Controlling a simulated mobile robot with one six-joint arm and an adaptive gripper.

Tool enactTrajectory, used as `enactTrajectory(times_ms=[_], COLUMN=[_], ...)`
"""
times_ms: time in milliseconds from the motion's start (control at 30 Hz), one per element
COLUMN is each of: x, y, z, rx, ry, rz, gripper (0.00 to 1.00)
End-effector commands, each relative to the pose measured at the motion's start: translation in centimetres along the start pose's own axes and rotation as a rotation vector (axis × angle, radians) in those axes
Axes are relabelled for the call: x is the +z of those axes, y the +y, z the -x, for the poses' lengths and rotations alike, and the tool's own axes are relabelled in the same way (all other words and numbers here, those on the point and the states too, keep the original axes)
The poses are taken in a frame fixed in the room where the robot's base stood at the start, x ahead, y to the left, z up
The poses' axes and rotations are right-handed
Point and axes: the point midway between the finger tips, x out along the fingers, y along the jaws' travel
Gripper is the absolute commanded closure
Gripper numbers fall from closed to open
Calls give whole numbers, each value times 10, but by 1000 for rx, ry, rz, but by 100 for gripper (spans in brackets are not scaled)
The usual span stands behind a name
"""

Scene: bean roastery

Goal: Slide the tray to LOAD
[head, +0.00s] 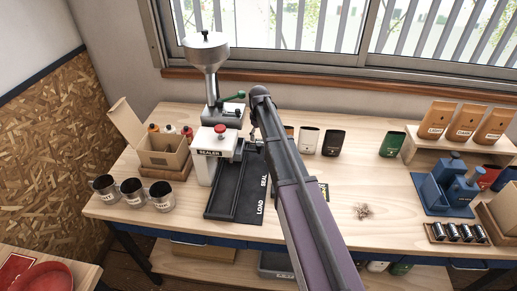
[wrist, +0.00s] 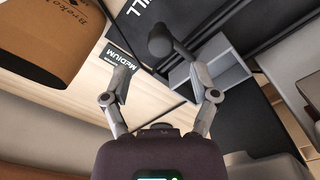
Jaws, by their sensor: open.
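In the wrist view the tray (wrist: 232,76) is a grey open box on the dark track, with a dark round-ended handle (wrist: 160,40) beside it. My gripper (wrist: 159,76) is open and empty; one finger is close to the tray's near corner, and I cannot tell whether it touches. In the head view the black track (head: 232,200) runs out from the sealer (head: 205,160), with LOAD marked at its front end and SEAL behind that. My arm hides part of the track and most of the tray, which appears near the back, beyond both marks.
A MEDIUM card (wrist: 123,57) and a brown bag (wrist: 48,38) are close to my gripper. A steel hopper (head: 205,50) stands behind the sealer. Several metal cups (head: 133,193) and an open carton (head: 165,153) are on the left. The track's front half looks clear.

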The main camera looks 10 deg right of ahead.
Motion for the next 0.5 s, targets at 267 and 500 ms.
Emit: enactTrajectory(times_ms=[267,500], x=[0,0], y=[0,0], z=[-26,-42], rx=[0,0], ry=[0,0], rz=[0,1], gripper=[23,23])
